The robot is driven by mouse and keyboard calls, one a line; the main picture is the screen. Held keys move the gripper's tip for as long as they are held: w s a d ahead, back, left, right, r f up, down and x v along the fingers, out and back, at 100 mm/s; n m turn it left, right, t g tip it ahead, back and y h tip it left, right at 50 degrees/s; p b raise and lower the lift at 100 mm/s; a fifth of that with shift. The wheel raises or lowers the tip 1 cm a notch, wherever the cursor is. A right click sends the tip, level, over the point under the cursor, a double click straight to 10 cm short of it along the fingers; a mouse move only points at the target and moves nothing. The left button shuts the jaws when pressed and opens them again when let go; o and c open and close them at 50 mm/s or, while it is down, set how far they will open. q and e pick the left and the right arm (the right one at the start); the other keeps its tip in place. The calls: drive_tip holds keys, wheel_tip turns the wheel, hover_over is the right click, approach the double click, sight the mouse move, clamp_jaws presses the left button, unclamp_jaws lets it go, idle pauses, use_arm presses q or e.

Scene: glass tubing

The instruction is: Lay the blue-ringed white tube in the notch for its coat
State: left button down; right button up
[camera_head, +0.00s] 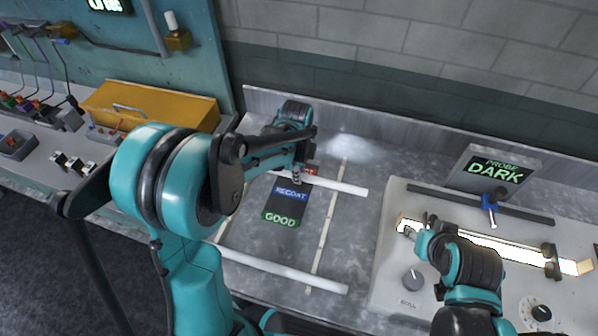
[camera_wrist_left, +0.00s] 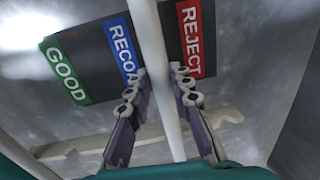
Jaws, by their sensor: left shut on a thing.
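My left gripper (camera_head: 298,177) is shut on a white tube (camera_head: 335,184) beyond the label board. In the left wrist view the tube (camera_wrist_left: 158,50) runs between the two fingers (camera_wrist_left: 162,85), across the board between the RECOAT and REJECT labels. I see no blue ring on it; the fingers may hide it. The board (camera_head: 286,203) shows RECOAT in blue and GOOD in green in the head view; REJECT shows red in the wrist view. Pale notched rails (camera_head: 322,232) flank the board. I cannot tell whether the tube touches them.
Another white tube (camera_head: 283,270) lies across the rails at the front. My right gripper (camera_head: 418,240) is at a grey test bench (camera_head: 400,285) with a glowing tube (camera_head: 500,247); its jaws are unclear. A yellow box (camera_head: 150,107) stands left.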

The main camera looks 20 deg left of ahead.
use_arm(q)
drive_tip(key=c, duration=1.3)
unclamp_jaws()
drive_tip(key=shift+f, duration=0.1)
drive_tip(key=shift+c, duration=0.2)
drive_tip(key=shift+r+p, duration=0.4)
drive_tip(key=shift+r, duration=0.1)
wheel_tip(320, 180, up, 11)
drive_tip(key=s+p, duration=0.1)
drive_tip(key=p, duration=0.2)
drive_tip(key=s+a+r+n+t, duration=0.1)
drive_tip(key=s+n+t, duration=0.2)
drive_tip(key=s+n, duration=0.5)
drive_tip(key=s+a+r+n+t, duration=0.1)
drive_tip(key=s+r+n+t, duration=0.1)
drive_tip(key=s+n, duration=0.6)
drive_tip(key=shift+a+r+n+t+p, duration=0.35)
drive_tip(key=shift+n+t, duration=0.25)
drive_tip(key=shift+n, duration=0.6)
drive_tip(key=shift+f, duration=0.1)
